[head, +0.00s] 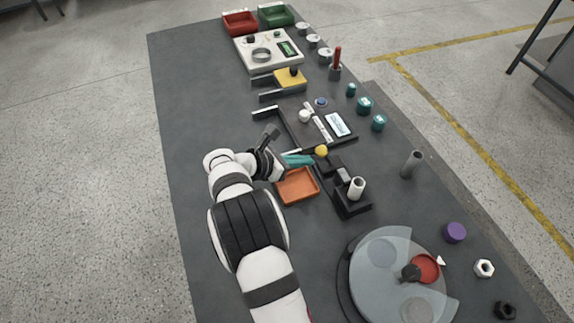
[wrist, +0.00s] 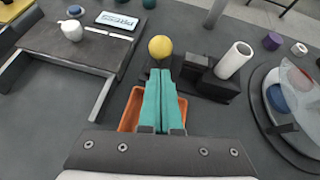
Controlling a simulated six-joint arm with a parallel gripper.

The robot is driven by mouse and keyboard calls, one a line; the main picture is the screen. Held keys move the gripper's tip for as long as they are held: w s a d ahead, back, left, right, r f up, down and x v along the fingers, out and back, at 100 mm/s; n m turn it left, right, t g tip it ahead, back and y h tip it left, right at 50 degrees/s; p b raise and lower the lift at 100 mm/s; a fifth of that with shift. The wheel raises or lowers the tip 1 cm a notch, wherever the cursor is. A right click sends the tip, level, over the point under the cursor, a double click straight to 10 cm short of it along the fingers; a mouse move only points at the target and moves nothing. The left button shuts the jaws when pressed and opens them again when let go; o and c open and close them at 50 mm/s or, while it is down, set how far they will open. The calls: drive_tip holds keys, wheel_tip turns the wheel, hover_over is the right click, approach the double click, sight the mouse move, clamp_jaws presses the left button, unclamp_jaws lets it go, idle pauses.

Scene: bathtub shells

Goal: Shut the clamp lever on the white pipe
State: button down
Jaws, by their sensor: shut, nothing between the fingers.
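The white pipe (head: 357,187) stands upright in a black clamp base (head: 352,207). In the wrist view the pipe (wrist: 234,60) is right of the fingers and looks tilted. A yellow ball knob (head: 321,151), apparently the lever's end, is at the clamp's far left end. The lever's bar is mostly hidden, so I cannot tell its angle. My gripper (head: 310,160) has teal fingers pressed together, with nothing between them. In the wrist view the fingertips (wrist: 160,73) point at the yellow knob (wrist: 160,47), close to it; I cannot tell whether they touch.
An orange tray (head: 297,186) lies below my fingers, left of the clamp. A turntable with a clear cover (head: 385,270) is at the near right. A grey cylinder (head: 412,163) stands right of the clamp. A dark board (head: 346,139) with a white label lies beyond.

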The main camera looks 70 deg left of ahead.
sight(320, 152)
drive_tip(key=shift+w+a+r, duration=0.1)
drive_tip(key=shift+w, duration=0.45)
drive_tip(key=shift+r, duration=0.1)
drive_tip(key=shift+w+r+g, duration=0.8)
drive_tip(key=shift+w+g, duration=0.25)
drive_tip(key=shift+g, duration=0.15)
drive_tip(key=w+g, duration=0.1)
drive_tip(key=w+r+g, duration=0.1)
drive_tip(key=w+g, duration=0.1)
drive_tip(key=shift+w+r+m, duration=0.2)
drive_tip(key=shift+m, duration=0.1)
drive_tip(key=shift+g, duration=0.3)
drive_tip(key=shift+w+r, duration=0.1)
drive_tip(key=shift+w, duration=2.25)
